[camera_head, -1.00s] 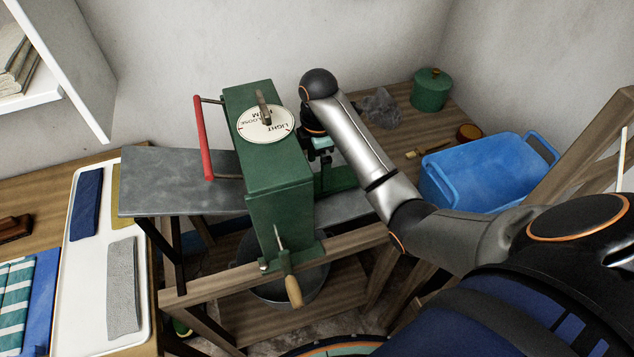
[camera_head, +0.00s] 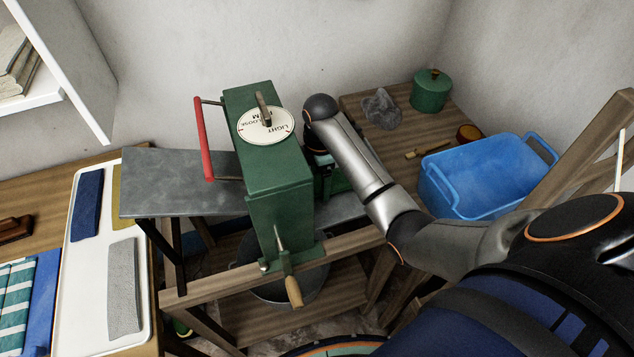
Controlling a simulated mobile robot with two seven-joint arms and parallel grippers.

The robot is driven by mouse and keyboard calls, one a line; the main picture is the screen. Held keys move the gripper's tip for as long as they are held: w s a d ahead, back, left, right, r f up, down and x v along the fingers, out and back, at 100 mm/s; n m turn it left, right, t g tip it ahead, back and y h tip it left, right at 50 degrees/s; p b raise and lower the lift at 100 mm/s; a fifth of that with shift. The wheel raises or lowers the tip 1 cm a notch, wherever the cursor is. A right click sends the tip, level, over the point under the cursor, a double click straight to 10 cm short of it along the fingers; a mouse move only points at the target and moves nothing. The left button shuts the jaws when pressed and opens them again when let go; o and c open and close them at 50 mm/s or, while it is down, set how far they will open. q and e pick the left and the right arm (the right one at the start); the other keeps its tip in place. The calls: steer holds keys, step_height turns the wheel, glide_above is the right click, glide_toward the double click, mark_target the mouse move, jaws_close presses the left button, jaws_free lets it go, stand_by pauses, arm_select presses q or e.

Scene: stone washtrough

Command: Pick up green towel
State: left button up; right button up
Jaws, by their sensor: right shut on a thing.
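The green towel (camera_head: 338,186) lies on the grey board just right of the green box-shaped press (camera_head: 277,185). Only a small part of it shows, because my right arm and the press cover the rest. My right gripper (camera_head: 321,168) is down at the towel, close beside the press, and is shut on it. The fingertips are mostly hidden under my wrist. My left gripper is not in view.
The press has a red handle (camera_head: 203,140) and a dial (camera_head: 265,125). A blue tub (camera_head: 480,180), green lidded pot (camera_head: 431,92) and grey cloth (camera_head: 381,110) are at right. A white tray (camera_head: 90,262) with folded cloths is at left.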

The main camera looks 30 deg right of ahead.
steer(key=c, duration=0.9)
steer(key=shift+o, duration=0.2)
steer(key=shift+r, duration=0.1)
